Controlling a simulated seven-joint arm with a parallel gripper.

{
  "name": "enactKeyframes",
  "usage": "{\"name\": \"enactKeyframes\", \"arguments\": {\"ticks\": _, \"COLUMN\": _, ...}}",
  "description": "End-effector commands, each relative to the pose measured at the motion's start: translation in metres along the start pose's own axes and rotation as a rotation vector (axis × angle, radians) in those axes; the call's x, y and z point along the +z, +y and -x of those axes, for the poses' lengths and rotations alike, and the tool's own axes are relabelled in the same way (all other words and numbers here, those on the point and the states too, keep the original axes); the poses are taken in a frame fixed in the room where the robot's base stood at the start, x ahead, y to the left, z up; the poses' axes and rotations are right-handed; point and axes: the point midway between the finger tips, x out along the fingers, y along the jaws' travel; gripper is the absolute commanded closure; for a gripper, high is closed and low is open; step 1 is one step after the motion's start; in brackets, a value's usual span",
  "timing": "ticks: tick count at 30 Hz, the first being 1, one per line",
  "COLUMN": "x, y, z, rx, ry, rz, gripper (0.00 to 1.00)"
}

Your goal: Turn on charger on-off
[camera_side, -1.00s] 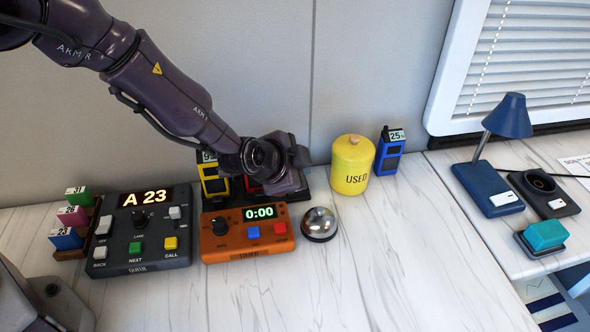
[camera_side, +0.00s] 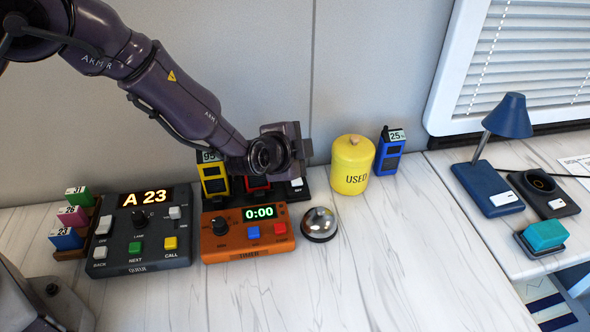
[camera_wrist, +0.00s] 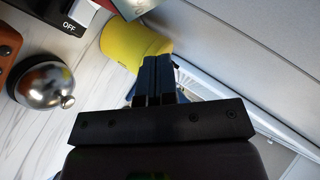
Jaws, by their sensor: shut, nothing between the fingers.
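The black charger (camera_side: 291,196) stands against the back wall, behind the orange timer, with a yellow radio (camera_side: 213,178) and a red one, mostly hidden, in it. Its white on-off switch (camera_side: 296,183) is at the right end. In the wrist view the switch (camera_wrist: 83,11) is at the top left edge, beside an OFF label. I cannot tell which way it is tipped. My gripper (camera_wrist: 157,62) is shut and empty, apart from the switch. In the side view, the wrist hangs above the charger and hides part of it; the fingertips cannot be made out.
The orange timer (camera_side: 222,247) and the silver bell (camera_side: 320,225) stand in front of the charger. The yellow USED canister (camera_side: 352,180) and a blue radio (camera_side: 390,152) are to its right. A dark queue panel (camera_side: 150,262) is at left. The front counter is clear.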

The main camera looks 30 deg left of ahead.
Motion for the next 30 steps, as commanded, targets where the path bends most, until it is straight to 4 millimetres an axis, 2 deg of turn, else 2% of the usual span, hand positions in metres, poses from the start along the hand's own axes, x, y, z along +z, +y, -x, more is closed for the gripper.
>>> {"name": "enactKeyframes", "arguments": {"ticks": 6, "x": 0.018, "y": 0.017, "z": -0.023, "rx": 0.002, "ry": -0.003, "rz": 0.001, "gripper": 1.00}}
{"name": "enactKeyframes", "arguments": {"ticks": 12, "x": 0.027, "y": 0.028, "z": -0.037, "rx": 0.002, "ry": -0.001, "rz": 0.000, "gripper": 1.00}}
{"name": "enactKeyframes", "arguments": {"ticks": 30, "x": 0.032, "y": 0.032, "z": -0.043, "rx": 0.001, "ry": 0.001, "rz": 0.001, "gripper": 1.00}}
